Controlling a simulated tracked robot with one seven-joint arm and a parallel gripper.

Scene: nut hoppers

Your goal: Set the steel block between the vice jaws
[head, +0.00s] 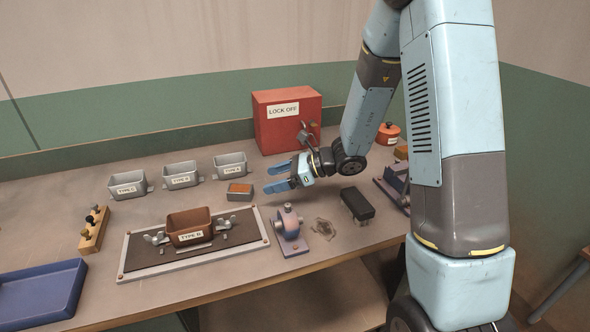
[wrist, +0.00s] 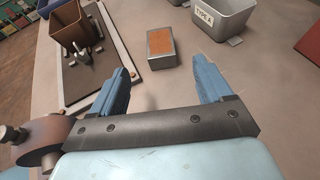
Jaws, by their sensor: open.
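The block (head: 239,191) is a small grey box with an orange top, lying on the bench; I take it for the steel block. In the wrist view the block (wrist: 161,47) lies just beyond my fingertips, roughly centred between them and apart from them. My gripper (head: 272,177) has two blue fingers pointing left, spread open and empty; they also show in the wrist view (wrist: 163,72). A blue-purple fixture (head: 392,188) at the right, partly hidden behind my arm, looks like the vice; its jaws are not clear.
A round-headed bracket (head: 290,228) stands close below my gripper. A rusty Type B hopper (head: 190,228) sits on a framed plate, with grey hoppers (head: 181,175) behind. A black-topped brush (head: 357,205) and a red lock-off box (head: 287,120) are nearby. A blue tray (head: 40,292) lies left.

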